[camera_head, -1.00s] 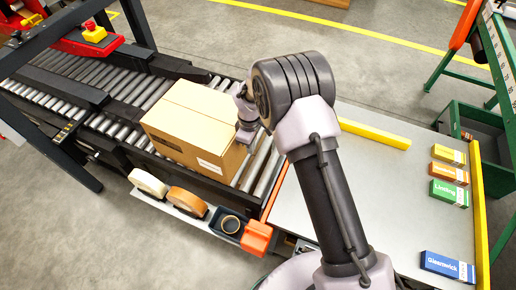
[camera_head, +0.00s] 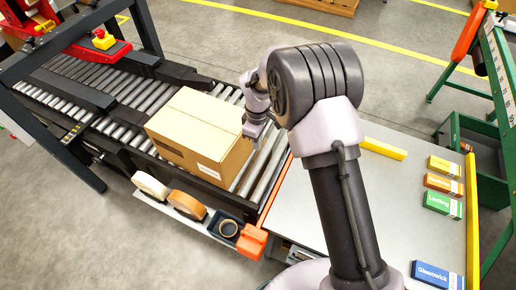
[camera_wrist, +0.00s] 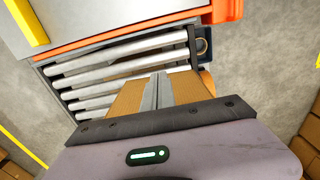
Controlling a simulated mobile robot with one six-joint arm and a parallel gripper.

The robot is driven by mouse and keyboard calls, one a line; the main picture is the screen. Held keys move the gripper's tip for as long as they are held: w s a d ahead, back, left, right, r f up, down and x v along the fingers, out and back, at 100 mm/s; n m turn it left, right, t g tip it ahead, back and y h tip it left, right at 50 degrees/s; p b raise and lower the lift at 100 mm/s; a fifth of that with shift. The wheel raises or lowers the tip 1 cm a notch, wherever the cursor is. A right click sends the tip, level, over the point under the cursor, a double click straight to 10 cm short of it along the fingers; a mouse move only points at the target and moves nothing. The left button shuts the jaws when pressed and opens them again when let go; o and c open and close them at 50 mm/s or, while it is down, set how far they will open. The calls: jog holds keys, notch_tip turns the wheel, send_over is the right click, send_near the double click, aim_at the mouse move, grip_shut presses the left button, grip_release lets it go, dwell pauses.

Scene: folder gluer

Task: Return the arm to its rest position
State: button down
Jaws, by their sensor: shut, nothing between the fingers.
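My arm (camera_head: 345,200) rises from the bottom of the head view and bends at a dark ribbed joint over the table's left edge. My gripper (camera_wrist: 158,90) shows in the wrist view with its two fingers together and nothing between them. In the head view the gripper end is mostly hidden behind the wrist, near the box's right side. A closed cardboard box (camera_head: 202,135) sits on the roller conveyor (camera_head: 262,165); the box also shows behind the fingers in the wrist view (camera_wrist: 190,86). I cannot tell whether the gripper touches the box.
The grey table (camera_head: 400,185) holds several small cartons, among them a green one (camera_head: 442,202) and a blue one (camera_head: 437,275). Yellow rails (camera_head: 472,220) edge it. Tape rolls (camera_head: 186,204) sit beside the conveyor. A dark frame (camera_head: 150,28) spans the conveyor's far end. A green stand (camera_head: 500,75) is right.

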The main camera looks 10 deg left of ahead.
jog(key=s+d+r+m+t, duration=0.1)
jog(key=s+d+r+m, duration=0.2)
jog(key=r, duration=0.4)
jog(key=s+d+r+m+y+b, duration=0.1)
jog(key=d+r+m, duration=0.1)
jog(key=d+r, duration=0.35)
jog(key=s+d+r+m+t, duration=0.1)
jog(key=s+d+r+m, duration=0.15)
jog(key=r, duration=0.55)
jog(key=s+d+r+m+t, duration=0.2)
jog(key=s+m, duration=0.4)
jog(key=s, duration=0.3)
jog(key=s+d+r+m+t+y+b, duration=0.1)
jog(key=s+d+r+m, duration=0.3)
jog(key=s, duration=0.6)
jog(key=shift+d+m+t, duration=0.4)
jog(key=shift+d+m, duration=0.45)
jog(key=shift+d, duration=0.1)
